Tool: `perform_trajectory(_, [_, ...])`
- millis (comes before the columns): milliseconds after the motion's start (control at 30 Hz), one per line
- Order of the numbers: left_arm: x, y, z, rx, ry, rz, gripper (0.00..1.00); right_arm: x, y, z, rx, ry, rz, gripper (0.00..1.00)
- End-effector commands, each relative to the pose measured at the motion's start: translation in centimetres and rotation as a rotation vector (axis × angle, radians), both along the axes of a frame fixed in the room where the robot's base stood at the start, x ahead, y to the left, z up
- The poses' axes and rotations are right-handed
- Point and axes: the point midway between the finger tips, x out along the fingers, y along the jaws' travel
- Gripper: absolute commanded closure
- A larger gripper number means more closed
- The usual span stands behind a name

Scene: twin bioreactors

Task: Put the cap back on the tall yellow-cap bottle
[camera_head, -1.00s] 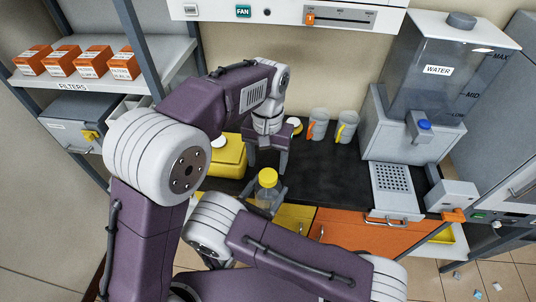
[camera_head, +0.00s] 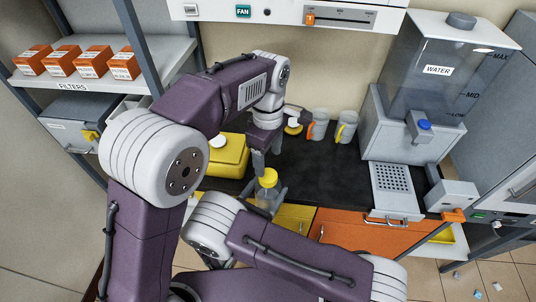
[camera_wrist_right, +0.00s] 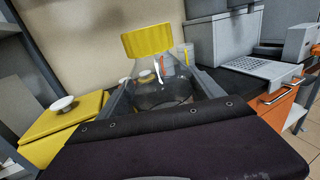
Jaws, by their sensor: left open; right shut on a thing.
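The tall bottle (camera_head: 263,203) is clear, and its yellow cap (camera_head: 268,177) sits on its top. In the right wrist view the cap (camera_wrist_right: 148,41) rests over the mouth of the clear bottle (camera_wrist_right: 158,90); I cannot tell whether it is tight. My right gripper (camera_head: 265,198) is shut on the bottle's body below the cap, near the bench's front edge. My left gripper (camera_head: 259,166) is open and points down just behind and left of the cap in the head view. Its fingers are seen nearly edge-on and partly overlap. It holds nothing that I can see.
A yellow box (camera_head: 229,155) with a white knob stands left of the bottle. The water dispenser (camera_head: 412,120) is at right. The black bench (camera_head: 325,175) between is clear.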

Motion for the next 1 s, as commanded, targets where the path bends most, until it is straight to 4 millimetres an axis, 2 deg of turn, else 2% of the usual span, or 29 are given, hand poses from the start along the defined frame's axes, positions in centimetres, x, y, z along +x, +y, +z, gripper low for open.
perform_trajectory(400, [-0.1, 0.1, -6.4, 0.003, 0.003, 0.000, 0.35, 0.0, 0.0, 0.1, 0.000, -0.002, 0.000, 1.00])
perform_trajectory(600, [-0.1, 0.0, -7.5, 0.002, 0.001, 0.000, 0.35, 0.0, 0.0, 0.1, 0.000, -0.002, 0.000, 1.00])
perform_trajectory(833, [0.0, 0.0, -7.6, 0.001, 0.000, 0.000, 0.35, 0.0, 0.0, 0.1, 0.000, -0.002, 0.000, 1.00])
perform_trajectory(867, [0.0, 0.0, -7.6, 0.001, 0.000, 0.000, 0.37, 0.0, 0.0, 0.1, 0.000, -0.002, 0.000, 1.00])
perform_trajectory(1000, [0.0, 0.0, -7.6, 0.001, 0.000, -0.001, 0.76, 0.0, 0.0, 0.1, 0.000, -0.002, 0.000, 1.00])
